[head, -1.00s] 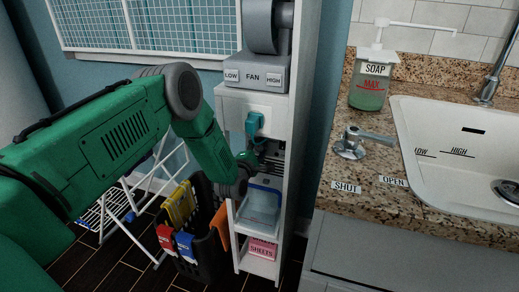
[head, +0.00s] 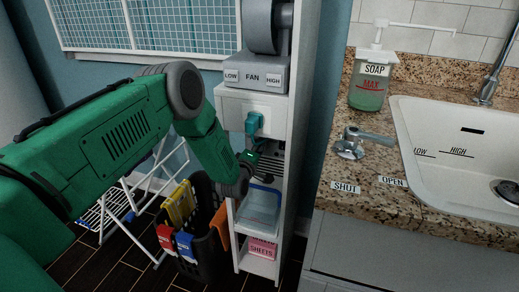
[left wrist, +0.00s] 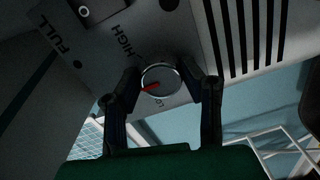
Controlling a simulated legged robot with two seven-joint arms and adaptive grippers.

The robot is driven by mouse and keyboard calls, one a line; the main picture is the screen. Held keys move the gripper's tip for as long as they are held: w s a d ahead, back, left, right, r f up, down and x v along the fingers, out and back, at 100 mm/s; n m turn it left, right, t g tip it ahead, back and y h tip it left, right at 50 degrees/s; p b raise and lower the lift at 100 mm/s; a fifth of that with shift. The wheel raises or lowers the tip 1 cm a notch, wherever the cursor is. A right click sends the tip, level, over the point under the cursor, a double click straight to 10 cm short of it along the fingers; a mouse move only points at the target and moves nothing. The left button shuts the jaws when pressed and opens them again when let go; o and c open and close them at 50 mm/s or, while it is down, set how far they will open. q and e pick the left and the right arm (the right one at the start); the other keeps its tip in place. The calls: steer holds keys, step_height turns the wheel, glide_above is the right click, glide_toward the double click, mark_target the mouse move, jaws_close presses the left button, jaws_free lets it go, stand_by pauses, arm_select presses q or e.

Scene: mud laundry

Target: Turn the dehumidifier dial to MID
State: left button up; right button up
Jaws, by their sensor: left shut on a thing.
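The dehumidifier (head: 277,149) stands on a shelf of the white unit, mostly hidden behind my left arm in the head view. In the left wrist view its grey panel (left wrist: 90,75) shows the words FULL and HIGH and a partly covered label that seems to be LOW. The round dial (left wrist: 166,80) has a red pointer directed left and slightly down in that view, between the HIGH and LOW labels. No MID label is readable. My left gripper (left wrist: 161,74) is shut on the dial, one finger on each side. It also shows in the head view (head: 254,158). My right gripper is out of view.
A blue-edged clear bin (head: 260,208) and a pink box (head: 262,248) sit below. A dark basket (head: 208,250) is close to my left forearm. The counter (head: 365,205) and sink are right.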

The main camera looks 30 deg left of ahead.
arm_select(q)
steer(key=shift+s+d+f, duration=0.1)
steer(key=shift+s+f, duration=0.05)
steer(key=shift+f, duration=0.2)
steer(key=o, duration=1.1)
steer(key=shift+o, duration=0.2)
steer(key=shift+r, duration=0.15)
steer(key=v, duration=1.1)
steer(key=shift+s, duration=0.35)
